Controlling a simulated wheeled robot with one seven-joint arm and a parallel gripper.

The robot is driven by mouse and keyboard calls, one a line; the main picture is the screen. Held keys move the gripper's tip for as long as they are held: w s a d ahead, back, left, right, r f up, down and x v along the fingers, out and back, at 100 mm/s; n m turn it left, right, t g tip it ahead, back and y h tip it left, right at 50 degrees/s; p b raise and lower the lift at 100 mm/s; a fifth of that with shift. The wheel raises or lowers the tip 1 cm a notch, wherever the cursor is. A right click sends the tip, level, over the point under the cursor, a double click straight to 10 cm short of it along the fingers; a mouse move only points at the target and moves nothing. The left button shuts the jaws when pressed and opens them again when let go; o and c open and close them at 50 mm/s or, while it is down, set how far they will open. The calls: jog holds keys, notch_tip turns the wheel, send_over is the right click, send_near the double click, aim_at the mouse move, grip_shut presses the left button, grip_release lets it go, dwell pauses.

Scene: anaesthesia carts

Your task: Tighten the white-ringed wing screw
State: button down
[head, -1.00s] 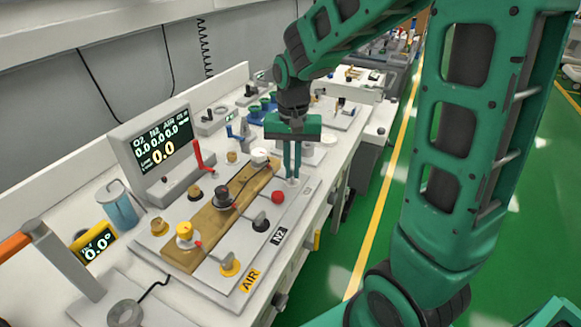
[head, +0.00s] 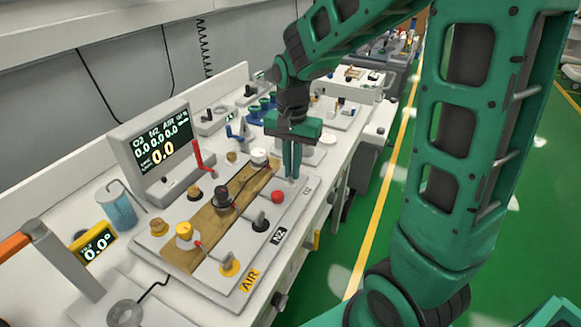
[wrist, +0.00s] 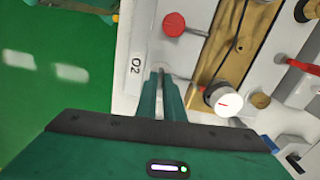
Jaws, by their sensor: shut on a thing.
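The white-ringed wing screw (head: 292,181) is at the far right end of the panel's row of wing screws, beside the O2 label (wrist: 136,65). My gripper (head: 291,175) points down over it and is shut on its wing. In the wrist view my green fingers (wrist: 162,80) close around the screw, and only a little of its pale ring shows. The fingers hide the wing, so its angle is not clear. A black-ringed wing screw (head: 261,222) by the N2 label and a yellow-ringed one (head: 229,267) by the AIR label stand nearer in the row.
A red knob (head: 277,196) stands close to my gripper. A display (head: 158,150) and a yellow angle readout (head: 93,245) stand to the left. Green floor lies clear to the right.

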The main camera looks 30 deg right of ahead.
jog(key=shift+w+a+r, duration=0.1)
jog(key=shift+w, duration=0.05)
jog(key=c, duration=1.9)
grip_release()
jog(key=shift+o, duration=0.2)
notch_tip(320, 180, up, 11)
jog(key=shift+f, duration=0.2)
